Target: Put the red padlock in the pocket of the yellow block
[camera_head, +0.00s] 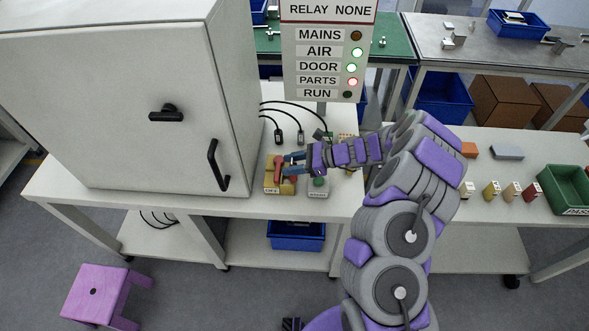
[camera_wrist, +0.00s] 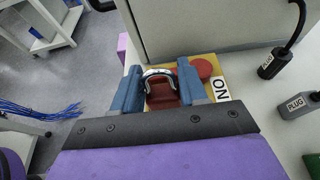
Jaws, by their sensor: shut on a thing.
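The red padlock (camera_wrist: 162,97) with its silver shackle sits between the two blue fingers of my gripper (camera_wrist: 160,68) in the wrist view. My gripper is shut on it. The yellow block (camera_wrist: 219,68), with an ON label and a round red part (camera_wrist: 203,68), lies right behind and beside the padlock. In the head view my gripper (camera_head: 288,164) reaches left to the yellow block (camera_head: 276,188) on the white table. The pocket is hidden, and I cannot tell whether the padlock touches the block.
A white cabinet (camera_head: 120,100) stands close at the left, with a black handle (camera_head: 217,164) near the block. Black plugs (camera_wrist: 268,68) on cables lie behind. A grey box (camera_head: 317,189) with a green button stands to the right of the block.

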